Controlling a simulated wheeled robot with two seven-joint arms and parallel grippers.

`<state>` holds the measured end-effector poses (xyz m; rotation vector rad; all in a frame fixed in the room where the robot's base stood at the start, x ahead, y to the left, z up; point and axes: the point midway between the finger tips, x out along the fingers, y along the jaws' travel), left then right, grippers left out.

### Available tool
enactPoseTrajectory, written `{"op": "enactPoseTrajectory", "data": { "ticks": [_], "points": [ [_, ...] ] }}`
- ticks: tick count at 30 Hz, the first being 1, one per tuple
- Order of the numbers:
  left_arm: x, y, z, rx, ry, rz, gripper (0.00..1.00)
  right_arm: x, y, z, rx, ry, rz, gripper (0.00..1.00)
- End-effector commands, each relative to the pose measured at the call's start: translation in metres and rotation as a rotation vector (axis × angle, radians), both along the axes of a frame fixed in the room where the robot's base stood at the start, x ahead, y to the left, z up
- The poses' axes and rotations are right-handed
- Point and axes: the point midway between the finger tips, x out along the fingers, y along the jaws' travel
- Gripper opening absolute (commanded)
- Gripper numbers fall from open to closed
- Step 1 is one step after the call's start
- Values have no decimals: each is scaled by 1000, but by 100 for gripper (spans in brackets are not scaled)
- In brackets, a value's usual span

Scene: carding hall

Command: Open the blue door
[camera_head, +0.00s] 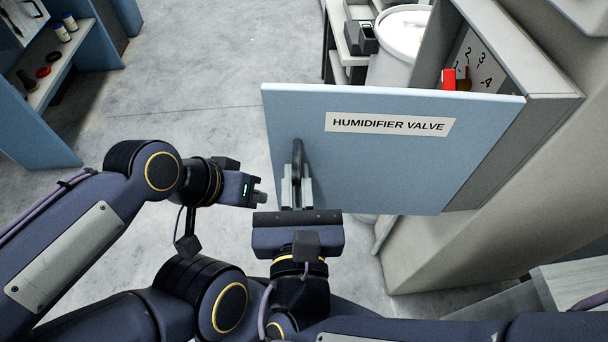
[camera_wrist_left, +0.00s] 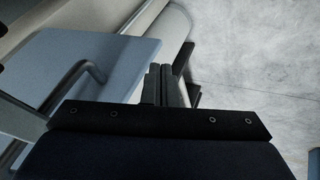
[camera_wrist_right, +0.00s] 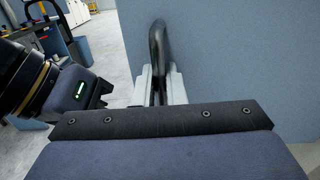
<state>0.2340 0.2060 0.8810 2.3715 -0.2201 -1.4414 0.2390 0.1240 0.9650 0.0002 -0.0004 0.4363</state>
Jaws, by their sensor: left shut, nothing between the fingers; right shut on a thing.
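The blue door (camera_head: 370,165), labelled "HUMIDIFIER VALVE", stands swung out from its grey cabinet (camera_head: 550,85), part of whose inside shows above the door's top edge. Its dark bar handle (camera_head: 297,155) is on the left part of the panel. My right gripper (camera_head: 296,185) is shut on the handle, which also rises between the fingers in the right wrist view (camera_wrist_right: 157,45). My left gripper (camera_head: 262,197) is shut and empty, just left of the right gripper and apart from the handle. Its closed fingers show in the left wrist view (camera_wrist_left: 165,85), with the door (camera_wrist_left: 85,65) to their left.
Inside the cabinet are a numbered dial plate (camera_head: 474,62) and a red part (camera_head: 448,78). A white drum (camera_head: 400,45) stands behind the door. A blue shelf (camera_head: 50,75) with small items is at the far left. Grey floor between is clear.

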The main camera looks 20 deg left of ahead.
Motion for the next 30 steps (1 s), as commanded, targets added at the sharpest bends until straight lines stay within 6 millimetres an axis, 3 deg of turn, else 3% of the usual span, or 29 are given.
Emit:
{"op": "enactPoseTrajectory", "data": {
  "ticks": [15,16,18,30],
  "points": [
    [0,0,-1,0,0,0,0,-1,0,0,0,0,-6,0],
    [0,0,0,0,0,0,0,-1,0,0,0,0,-6,14],
    [0,0,-1,0,0,0,0,-1,0,0,0,0,-6,24],
    [0,0,-1,0,0,0,0,-2,1,0,0,0,-6,24]
  ]
}}
